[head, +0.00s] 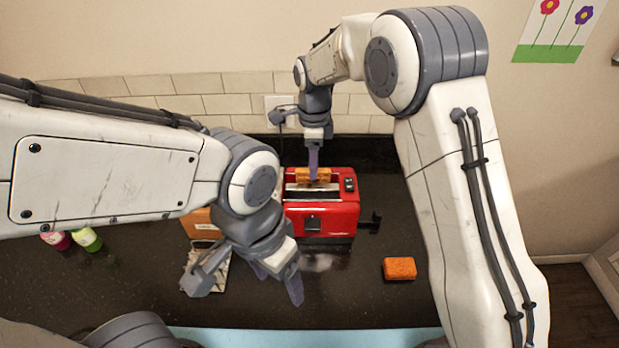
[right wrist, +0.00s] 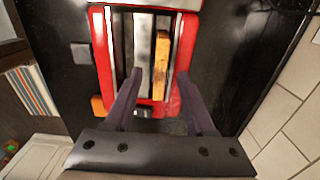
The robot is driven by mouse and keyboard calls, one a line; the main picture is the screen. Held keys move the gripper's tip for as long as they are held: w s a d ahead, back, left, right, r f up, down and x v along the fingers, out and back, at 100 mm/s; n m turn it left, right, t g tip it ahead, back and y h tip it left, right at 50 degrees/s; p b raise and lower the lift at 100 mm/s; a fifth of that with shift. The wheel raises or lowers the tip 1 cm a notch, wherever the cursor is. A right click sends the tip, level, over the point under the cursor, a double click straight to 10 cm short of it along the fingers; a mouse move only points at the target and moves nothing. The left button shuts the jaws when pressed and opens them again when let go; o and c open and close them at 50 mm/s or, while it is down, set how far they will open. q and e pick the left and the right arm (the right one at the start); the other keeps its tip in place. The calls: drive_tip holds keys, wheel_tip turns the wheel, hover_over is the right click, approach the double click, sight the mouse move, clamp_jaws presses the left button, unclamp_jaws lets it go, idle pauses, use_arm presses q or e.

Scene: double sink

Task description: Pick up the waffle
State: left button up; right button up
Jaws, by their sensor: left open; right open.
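A golden-brown waffle (head: 302,175) stands on edge in the rear slot of the red toaster (head: 340,212); its top sticks out. It also shows in the right wrist view (right wrist: 161,68), in the slot nearer the right side of that picture. My right gripper (head: 314,172) is over the toaster from behind, and a purple finger covers part of the waffle in the head view. My left gripper (head: 278,286) is open and empty in front of the toaster.
An orange block (head: 400,268), perhaps a sponge, lies on the dark counter (head: 345,285) right of the toaster. A brown box (head: 199,226) stands at the toaster's left. Small bottles (head: 88,239) stand farther left. The tiled wall (head: 225,104) is close behind.

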wheel_tip(320, 180, down, 2)
drive_tip(key=shift+f, duration=0.1)
clamp_jaws()
